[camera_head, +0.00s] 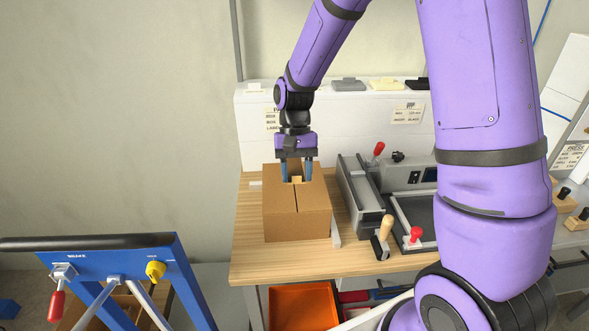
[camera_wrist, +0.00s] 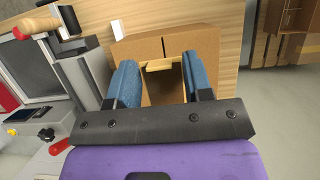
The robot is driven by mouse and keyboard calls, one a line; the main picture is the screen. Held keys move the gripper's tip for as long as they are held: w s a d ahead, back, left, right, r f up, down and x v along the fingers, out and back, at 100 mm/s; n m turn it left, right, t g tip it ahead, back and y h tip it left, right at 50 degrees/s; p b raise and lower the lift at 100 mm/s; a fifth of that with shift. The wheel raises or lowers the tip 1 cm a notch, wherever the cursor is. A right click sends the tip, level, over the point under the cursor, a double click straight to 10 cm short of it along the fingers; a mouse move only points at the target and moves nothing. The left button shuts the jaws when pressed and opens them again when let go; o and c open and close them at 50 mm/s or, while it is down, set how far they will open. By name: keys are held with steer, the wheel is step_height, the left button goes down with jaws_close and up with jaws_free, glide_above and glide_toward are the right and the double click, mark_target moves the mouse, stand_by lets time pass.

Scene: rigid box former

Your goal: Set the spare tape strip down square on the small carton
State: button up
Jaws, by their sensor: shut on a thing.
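The small carton (camera_head: 281,202) is a closed brown box with a dark centre seam, standing on the wooden bench; it also shows in the wrist view (camera_wrist: 199,42). My gripper (camera_head: 297,180) points down over the carton's back part. In the wrist view, the blue fingers of my gripper (camera_wrist: 162,62) are shut on a small pale tan piece, which I take for the tape strip (camera_wrist: 158,65). The strip (camera_head: 297,180) lies across the seam line as seen from the head. I cannot tell whether it touches the carton top.
The wooden bench (camera_head: 285,262) has a grey fixture (camera_head: 361,200) with red-knobbed levers close to the carton's right. An orange bin (camera_head: 302,305) sits below, and a blue frame (camera_head: 110,265) stands at the lower left.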

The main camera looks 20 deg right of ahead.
steer(key=shift+d+f, duration=0.1)
steer(key=shift+f, duration=3.35)
steer(key=shift+f, duration=0.65)
steer(key=o, duration=0.9)
steer(key=shift+o, duration=0.2)
steer(key=v, duration=1)
steer(key=shift+w+r, duration=0.2)
steer(key=shift+r, duration=0.15)
